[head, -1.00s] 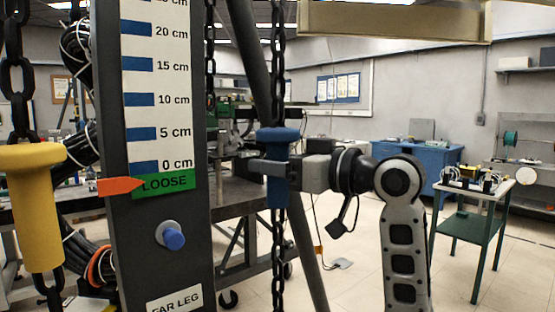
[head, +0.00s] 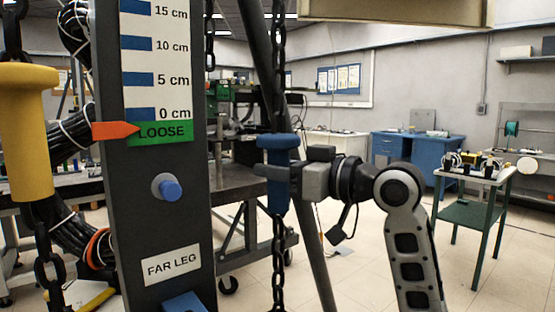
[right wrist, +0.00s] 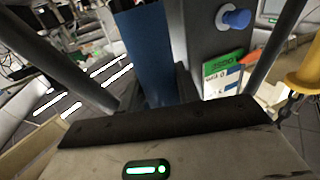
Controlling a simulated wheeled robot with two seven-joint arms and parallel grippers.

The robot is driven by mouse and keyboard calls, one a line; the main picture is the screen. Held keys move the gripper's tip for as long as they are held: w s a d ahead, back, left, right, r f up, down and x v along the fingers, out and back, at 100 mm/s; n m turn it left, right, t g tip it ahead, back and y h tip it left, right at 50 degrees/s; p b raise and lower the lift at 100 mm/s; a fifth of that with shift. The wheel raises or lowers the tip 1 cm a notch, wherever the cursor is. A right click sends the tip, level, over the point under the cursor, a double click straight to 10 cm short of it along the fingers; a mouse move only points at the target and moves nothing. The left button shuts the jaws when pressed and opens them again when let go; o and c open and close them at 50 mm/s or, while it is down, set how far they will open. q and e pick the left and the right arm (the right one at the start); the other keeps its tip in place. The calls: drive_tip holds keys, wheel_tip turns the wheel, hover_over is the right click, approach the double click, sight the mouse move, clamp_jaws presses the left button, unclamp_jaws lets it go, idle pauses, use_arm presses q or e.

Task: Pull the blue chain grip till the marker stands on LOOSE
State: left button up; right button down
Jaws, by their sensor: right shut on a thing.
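The blue chain grip (head: 276,195) hangs upright on a dark chain right of the scale board. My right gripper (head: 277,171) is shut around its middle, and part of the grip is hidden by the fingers. The grip also fills the upper middle of the right wrist view (right wrist: 147,60). The orange marker (head: 114,131) stands at the green LOOSE band (head: 172,132), its tip on the band's left part, just below the 0 cm mark. Marker and band also show in the right wrist view. My left gripper is not in view.
A yellow grip (head: 24,135) hangs on another chain at the left. A dark slanted leg (head: 312,240) stands just behind the blue grip. Open floor lies at the right.

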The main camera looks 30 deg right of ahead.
use_arm(q)
drive_tip(key=b, duration=0.1)
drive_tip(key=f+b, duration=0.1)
drive_tip(key=b, duration=0.1)
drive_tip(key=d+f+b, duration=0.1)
drive_tip(key=b, duration=0.1)
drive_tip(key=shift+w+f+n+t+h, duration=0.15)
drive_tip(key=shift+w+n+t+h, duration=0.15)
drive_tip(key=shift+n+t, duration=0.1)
use_arm(e)
wheel_tip(320, 180, down, 10)
drive_tip(key=shift+r, duration=0.25)
